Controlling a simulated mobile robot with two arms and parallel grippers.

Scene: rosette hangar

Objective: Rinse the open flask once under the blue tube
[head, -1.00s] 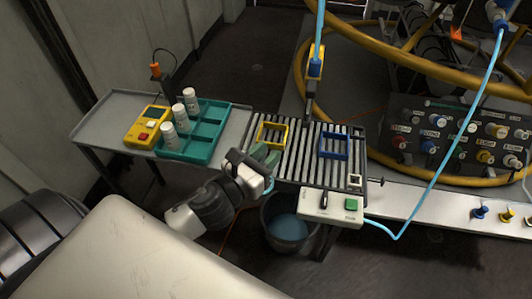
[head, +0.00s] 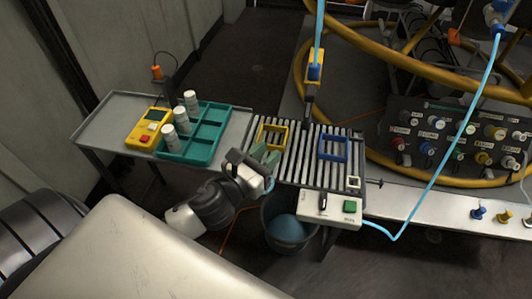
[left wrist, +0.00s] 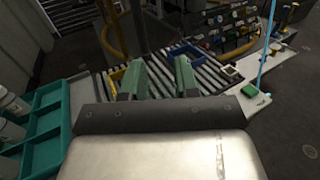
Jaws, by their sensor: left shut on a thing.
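My left gripper (head: 265,156) is at the near left edge of a slatted grate, just in front of a yellow square frame (head: 273,134). In the left wrist view, its green fingers (left wrist: 160,78) stand apart, and I cannot make out what is between them. The blue tube (head: 319,25) comes down from above to a blue-and-yellow fitting (head: 315,68) with a dark nozzle over the back of the grate (head: 308,165). I cannot pick out an open flask. Several white bottles (head: 182,120) stand in a teal rack (head: 212,138). My right gripper is not in view.
A blue square frame (head: 333,147) sits on the grate's right part. A control box (head: 335,211) with a green button is at its front. A bucket (head: 289,228) stands below. A yellow device (head: 149,127) lies on the left side table (head: 113,110). Yellow hoses loop behind.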

